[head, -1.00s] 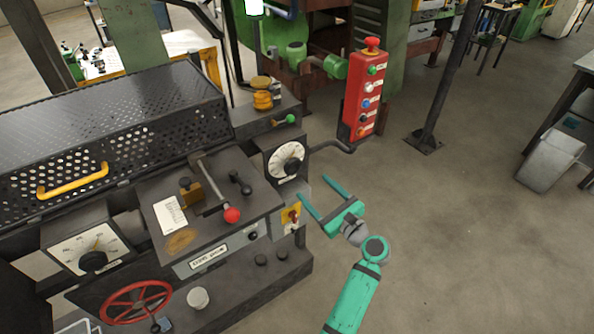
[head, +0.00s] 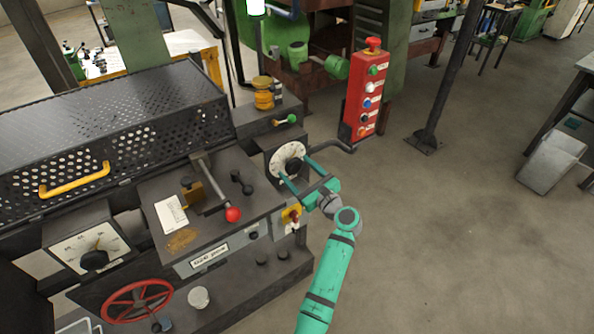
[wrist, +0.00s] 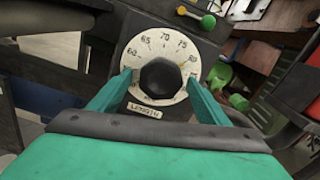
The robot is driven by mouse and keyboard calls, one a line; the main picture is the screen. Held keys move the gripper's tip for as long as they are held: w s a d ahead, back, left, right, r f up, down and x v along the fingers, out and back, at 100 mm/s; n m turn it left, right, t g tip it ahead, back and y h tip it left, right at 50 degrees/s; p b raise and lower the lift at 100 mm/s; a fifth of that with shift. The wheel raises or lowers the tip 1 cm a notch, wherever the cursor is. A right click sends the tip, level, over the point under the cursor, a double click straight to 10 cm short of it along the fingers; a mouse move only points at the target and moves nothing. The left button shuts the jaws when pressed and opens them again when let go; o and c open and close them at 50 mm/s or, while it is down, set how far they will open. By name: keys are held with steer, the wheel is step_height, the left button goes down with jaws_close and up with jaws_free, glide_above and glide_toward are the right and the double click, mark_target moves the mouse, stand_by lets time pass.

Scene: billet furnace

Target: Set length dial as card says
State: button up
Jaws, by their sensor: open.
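The length dial (head: 287,157) is a white round plate on the dark box at the machine's right end. In the wrist view the plate (wrist: 148,48) carries marks including 65, 70, 75 and 80, with a label reading LENGTH below. My gripper (head: 297,170) is open at the dial. In the wrist view its two fingers (wrist: 160,80) stand on either side of the knob, with gaps showing. A white card (head: 171,214) lies on the machine top; its writing is too small to read.
A lever with a red ball (head: 233,214) stands left of the dial. A yellow-backed switch (head: 291,216) is just below it. A red button box (head: 364,95) stands to the right. Another dial (head: 90,247) and a red handwheel (head: 138,302) are at left.

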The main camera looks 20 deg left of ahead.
steer(key=c, duration=1.1)
steer(key=shift+o, duration=0.2)
steer(key=shift+n, duration=0.4)
steer(key=n, duration=0.3)
steer(key=shift+w+n, duration=0.1)
steer(key=shift+n, duration=0.2)
steer(key=n, duration=0.3)
steer(key=shift+w+d+n, duration=0.1)
steer(key=shift+d+n, duration=0.05)
steer(key=shift+n, duration=0.15)
steer(key=n, duration=0.5)
steer(key=shift+n, duration=2.4)
steer(key=shift+r, duration=0.1)
